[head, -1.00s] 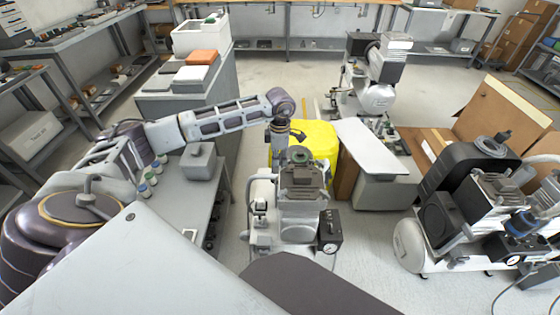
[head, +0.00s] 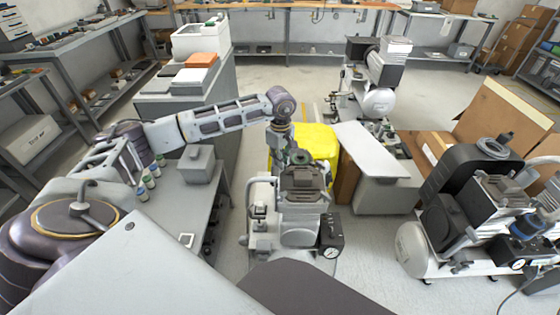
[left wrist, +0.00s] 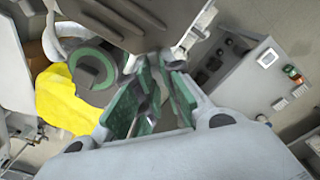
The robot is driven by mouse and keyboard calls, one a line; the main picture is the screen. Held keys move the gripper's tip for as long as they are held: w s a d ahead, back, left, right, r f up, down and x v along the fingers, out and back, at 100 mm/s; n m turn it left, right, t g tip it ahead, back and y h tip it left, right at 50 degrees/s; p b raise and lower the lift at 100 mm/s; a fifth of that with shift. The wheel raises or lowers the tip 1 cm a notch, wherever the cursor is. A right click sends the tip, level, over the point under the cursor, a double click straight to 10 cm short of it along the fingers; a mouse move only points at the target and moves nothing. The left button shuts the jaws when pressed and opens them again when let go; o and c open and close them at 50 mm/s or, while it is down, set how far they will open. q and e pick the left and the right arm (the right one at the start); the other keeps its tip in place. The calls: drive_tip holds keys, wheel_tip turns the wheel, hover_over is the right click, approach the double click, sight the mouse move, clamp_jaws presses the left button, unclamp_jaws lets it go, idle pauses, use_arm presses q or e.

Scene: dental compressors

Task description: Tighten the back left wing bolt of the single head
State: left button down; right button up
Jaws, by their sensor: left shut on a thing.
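The single-head compressor (head: 300,205) stands in the middle of the head view, with a dark ribbed head and a green ring (head: 298,156) at its back. My left gripper (head: 284,150) reaches down from above to the back left of that head. In the left wrist view its green-padded fingers (left wrist: 152,95) are closed around a small grey piece (left wrist: 155,88), which appears to be the back left wing bolt. The piece is mostly hidden between the pads. The green ring (left wrist: 92,66) lies beside the fingers. My right gripper is not in view.
A side bench (head: 190,205) with small bottles is on the left. A larger compressor (head: 470,215) and cardboard boxes (head: 500,120) are on the right. Open floor lies farther back.

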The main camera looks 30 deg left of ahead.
use_arm(q)
drive_tip(key=shift+w+m, duration=0.1)
drive_tip(key=shift+m, duration=0.4)
drive_tip(key=c, duration=1.5)
unclamp_jaws()
drive_tip(key=shift+c, duration=0.2)
drive_tip(key=shift+r, duration=0.15)
wheel_tip(320, 180, up, 12)
drive_tip(key=shift+f, duration=0.2)
